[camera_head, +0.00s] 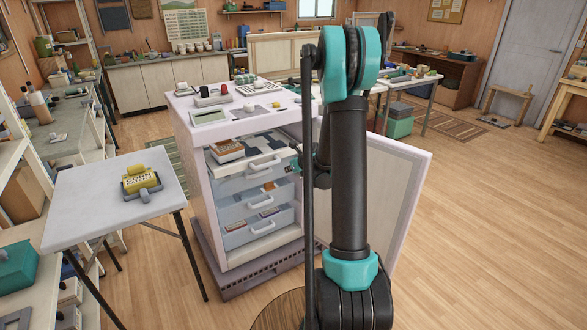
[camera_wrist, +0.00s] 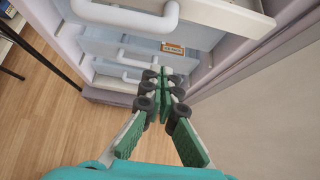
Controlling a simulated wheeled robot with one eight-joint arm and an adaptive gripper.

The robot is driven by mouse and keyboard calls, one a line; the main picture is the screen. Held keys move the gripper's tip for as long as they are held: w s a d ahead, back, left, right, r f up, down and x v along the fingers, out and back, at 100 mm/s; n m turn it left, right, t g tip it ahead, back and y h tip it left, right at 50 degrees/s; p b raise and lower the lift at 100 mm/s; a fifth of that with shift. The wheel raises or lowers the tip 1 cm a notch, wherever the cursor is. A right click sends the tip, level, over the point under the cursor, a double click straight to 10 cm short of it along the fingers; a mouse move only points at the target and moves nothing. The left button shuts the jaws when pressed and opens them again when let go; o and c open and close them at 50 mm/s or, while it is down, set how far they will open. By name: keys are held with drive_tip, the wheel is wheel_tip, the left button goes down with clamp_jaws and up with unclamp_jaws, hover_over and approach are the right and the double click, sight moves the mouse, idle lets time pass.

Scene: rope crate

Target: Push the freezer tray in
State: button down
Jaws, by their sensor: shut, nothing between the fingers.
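The freezer (camera_head: 197,190) is a pale cabinet with its door (camera_head: 400,200) swung open to the right. Its top tray (camera_head: 228,168) sticks out past the drawers below and carries a small box (camera_head: 226,148). In the wrist view the pulled-out tray (camera_wrist: 225,14) and its white handle (camera_wrist: 128,17) cross the top edge. My gripper (camera_wrist: 160,77) is shut and empty, with its green fingers together. In that view it appears below the tray handle, in front of the lower drawers. I cannot tell whether it touches anything. In the head view my arm hides part of the freezer opening.
Lower drawers (camera_head: 259,211) with white handles look pushed in. A folding table (camera_head: 75,214) with a yellow item (camera_head: 140,182) stands to the left. Several objects lie on the freezer's top. The wooden floor at right is open beyond the door.

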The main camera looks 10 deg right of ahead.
drive_tip(key=shift+w+a+r, duration=0.15)
drive_tip(key=shift+w+a, duration=0.05)
drive_tip(key=shift+w, duration=0.4)
drive_tip(key=shift+w+a+r, duration=0.1)
drive_tip(key=shift+w+a, duration=0.05)
drive_tip(key=shift+w, duration=0.5)
drive_tip(key=shift+w+a+r, duration=0.15)
drive_tip(key=shift+w+a, duration=0.05)
drive_tip(key=shift+w, duration=0.4)
drive_tip(key=shift+w, duration=0.1)
